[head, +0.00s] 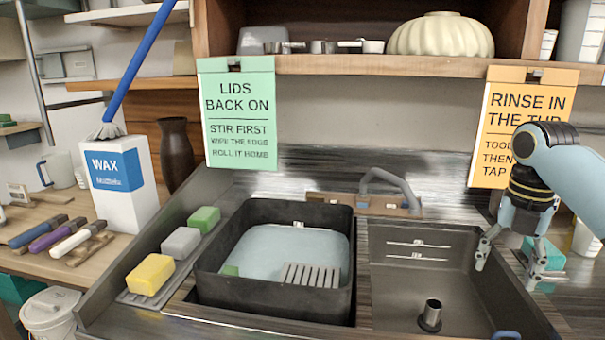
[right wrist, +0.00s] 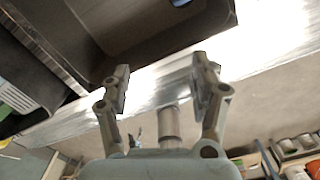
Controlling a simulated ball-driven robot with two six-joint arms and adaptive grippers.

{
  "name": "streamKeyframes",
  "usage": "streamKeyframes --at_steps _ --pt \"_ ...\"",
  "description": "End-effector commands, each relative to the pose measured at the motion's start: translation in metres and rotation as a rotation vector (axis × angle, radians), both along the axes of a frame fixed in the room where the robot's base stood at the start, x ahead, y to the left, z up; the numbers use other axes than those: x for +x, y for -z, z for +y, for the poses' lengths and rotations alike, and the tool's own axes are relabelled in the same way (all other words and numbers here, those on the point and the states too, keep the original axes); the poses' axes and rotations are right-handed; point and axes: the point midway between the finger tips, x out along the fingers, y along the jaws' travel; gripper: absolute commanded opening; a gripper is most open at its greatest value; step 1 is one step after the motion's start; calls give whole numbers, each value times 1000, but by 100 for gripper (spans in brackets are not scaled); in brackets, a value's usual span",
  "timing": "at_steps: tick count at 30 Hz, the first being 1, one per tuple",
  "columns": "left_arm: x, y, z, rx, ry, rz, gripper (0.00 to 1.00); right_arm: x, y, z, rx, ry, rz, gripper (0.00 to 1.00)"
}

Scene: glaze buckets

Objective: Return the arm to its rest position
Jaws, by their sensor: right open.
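My right gripper (head: 508,262) hangs at the right of the head view, over the right edge of the sink basin (head: 398,270). Its fingers are apart, with nothing between them. In the right wrist view the two fingers of my right gripper (right wrist: 162,88) also stand apart and empty, with the metal counter edge (right wrist: 150,85) behind them. My right arm reaches in from the right edge of the head view and covers part of the orange sign. My left gripper is not in view.
A black tub (head: 212,275) with water and a grey rack (head: 310,276) stands left of the basin. A faucet (head: 392,184) rises behind. A teal block (head: 553,254) is close behind the right gripper. Sponges (head: 150,274) and a wax box (head: 122,205) stand left.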

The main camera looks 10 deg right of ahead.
Motion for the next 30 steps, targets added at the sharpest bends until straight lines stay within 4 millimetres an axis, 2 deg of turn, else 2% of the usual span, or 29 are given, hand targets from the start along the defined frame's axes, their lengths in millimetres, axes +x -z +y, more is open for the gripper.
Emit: streamKeyframes --at_steps 5,11,17,20,24,30 --pt "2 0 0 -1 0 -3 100 -11 14 10 -9 104 -10 62" --pt "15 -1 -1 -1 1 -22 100 -29 32 26 -18 277 -34 62" --pt "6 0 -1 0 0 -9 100 -61 55 50 -16 552 -79 62" --pt "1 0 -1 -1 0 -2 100 -84 66 66 0 745 -110 62" --pt "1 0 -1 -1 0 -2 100 -133 78 95 58 1133 -166 62" --pt "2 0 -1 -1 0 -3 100 -186 73 119 163 1609 -219 62"
